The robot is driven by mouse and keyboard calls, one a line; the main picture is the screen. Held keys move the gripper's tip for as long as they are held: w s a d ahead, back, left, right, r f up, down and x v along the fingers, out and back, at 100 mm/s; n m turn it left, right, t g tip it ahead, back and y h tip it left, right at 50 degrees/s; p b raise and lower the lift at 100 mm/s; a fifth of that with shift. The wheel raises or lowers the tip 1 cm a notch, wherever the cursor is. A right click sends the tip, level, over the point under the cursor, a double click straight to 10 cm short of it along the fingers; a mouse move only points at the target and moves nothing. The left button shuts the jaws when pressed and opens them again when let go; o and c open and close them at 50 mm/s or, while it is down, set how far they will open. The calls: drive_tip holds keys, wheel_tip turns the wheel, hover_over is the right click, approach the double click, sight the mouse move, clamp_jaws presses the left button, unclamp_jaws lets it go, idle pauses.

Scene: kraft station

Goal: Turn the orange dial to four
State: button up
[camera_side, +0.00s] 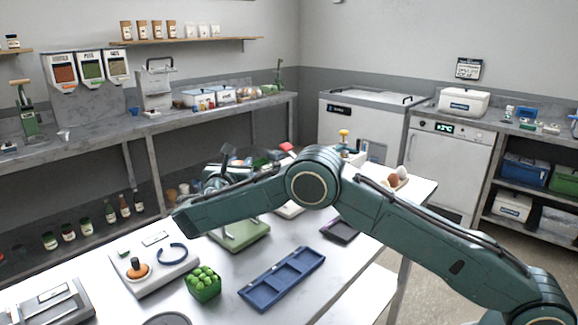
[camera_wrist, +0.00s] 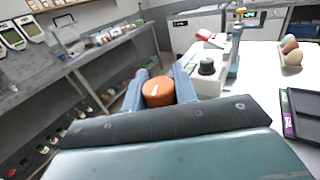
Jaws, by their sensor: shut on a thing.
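In the wrist view my gripper (camera_wrist: 160,80) is closed around the orange dial (camera_wrist: 158,95), with one blue-grey finger on each side. The dial is round, and its top carries a pale pointer mark. No numbers can be read around it, and its base is hidden behind my gripper body. In the side view my own arm hides the dial and most of the gripper. A black knob (camera_wrist: 207,67) on a white box stands just beyond, to the right.
A white panel (camera_side: 178,258) with a blue arc and an orange disc lies at the table's left. A green basket (camera_side: 203,284) and a blue tray (camera_side: 283,278) lie at the front. Eggs (camera_side: 398,177) sit at right. A red object (camera_wrist: 212,38) lies beyond the black knob.

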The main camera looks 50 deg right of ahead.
drive_tip(key=shift+d+g, duration=0.1)
drive_tip(key=shift+g, duration=0.2)
drive_tip(key=o, duration=1)
drive_tip(key=shift+c, duration=0.2)
drive_tip(key=shift+w+n+t+y, duration=0.1)
drive_tip(key=shift+n+t+y, duration=0.85)
drive_tip(key=shift+t, duration=0.55)
drive_tip(key=shift+w+a+n+t+y, duration=0.1)
drive_tip(key=shift+a+n+t+y, duration=0.05)
drive_tip(key=shift+n+t+y, duration=0.85)
drive_tip(key=shift+a+n+t+y, duration=0.1)
drive_tip(key=shift+n+t+y, duration=0.65)
drive_tip(key=shift+y, duration=0.6)
drive_tip(key=shift+a+n, duration=0.25)
drive_tip(key=shift+n, duration=0.05)
drive_tip(key=v, duration=1.3)
drive_tip(key=shift+s, duration=0.35)
drive_tip(key=shift+f, duration=0.1)
drive_tip(key=shift+c, duration=0.2)
